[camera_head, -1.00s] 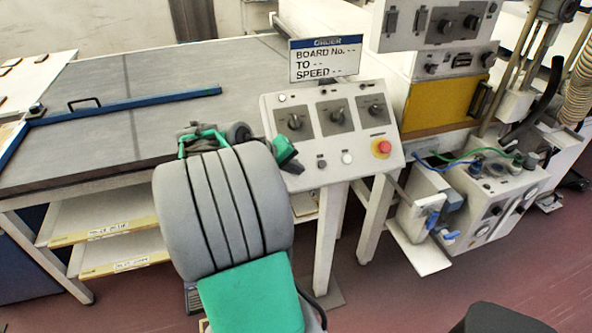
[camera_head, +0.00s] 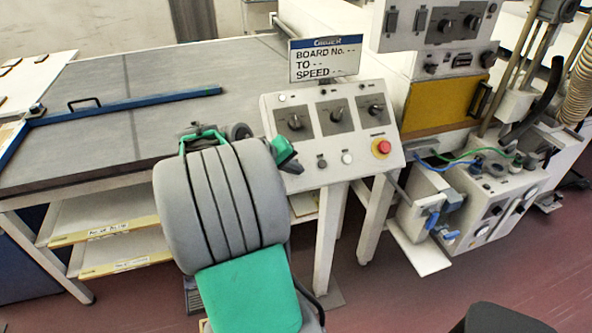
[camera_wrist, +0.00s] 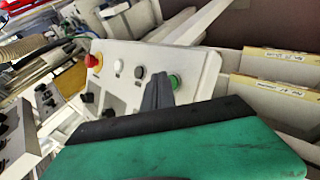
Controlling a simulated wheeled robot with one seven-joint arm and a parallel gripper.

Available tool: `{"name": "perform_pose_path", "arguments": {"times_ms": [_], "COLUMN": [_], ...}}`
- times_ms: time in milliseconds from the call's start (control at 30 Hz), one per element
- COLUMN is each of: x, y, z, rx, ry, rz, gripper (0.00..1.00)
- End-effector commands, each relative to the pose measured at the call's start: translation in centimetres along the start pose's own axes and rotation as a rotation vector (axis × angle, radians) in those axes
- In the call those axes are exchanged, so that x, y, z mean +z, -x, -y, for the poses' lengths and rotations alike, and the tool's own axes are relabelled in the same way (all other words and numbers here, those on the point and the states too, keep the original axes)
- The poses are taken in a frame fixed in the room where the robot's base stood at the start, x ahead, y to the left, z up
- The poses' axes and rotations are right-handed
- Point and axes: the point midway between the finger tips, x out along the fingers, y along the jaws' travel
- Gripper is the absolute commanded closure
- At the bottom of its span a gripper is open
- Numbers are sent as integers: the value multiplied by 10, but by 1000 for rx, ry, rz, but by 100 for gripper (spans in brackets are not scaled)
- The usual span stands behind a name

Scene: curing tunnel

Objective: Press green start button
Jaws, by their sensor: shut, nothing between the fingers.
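The green start button (camera_wrist: 175,82) shows in the wrist view near the edge of the white sloped control panel (camera_wrist: 206,66). My gripper (camera_wrist: 158,82) is shut with nothing in it. Its dark fingers are right beside the button in that view and overlap its near edge; I cannot tell whether they touch it. In the head view my gripper (camera_head: 294,166) is at the lower left corner of the control panel (camera_head: 351,157), and it hides the green button there.
Beside the green button are a black button (camera_wrist: 139,71), a white button (camera_wrist: 118,66) and a red emergency stop (camera_wrist: 95,61). Dark knobs (camera_head: 336,115) sit above them. A sign (camera_head: 326,58) stands behind the panel, and a grey-topped table (camera_head: 110,117) lies to the left.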

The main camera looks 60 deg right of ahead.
Motion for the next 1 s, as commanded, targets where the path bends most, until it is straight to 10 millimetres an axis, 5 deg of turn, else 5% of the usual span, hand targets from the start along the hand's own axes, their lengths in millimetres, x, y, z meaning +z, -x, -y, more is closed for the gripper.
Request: {"name": "perform_pose_path", "arguments": {"times_ms": [1000], "x": [-4], "y": [-5], "z": [4], "rx": [0], "ry": [0], "rz": [0], "gripper": [100]}}
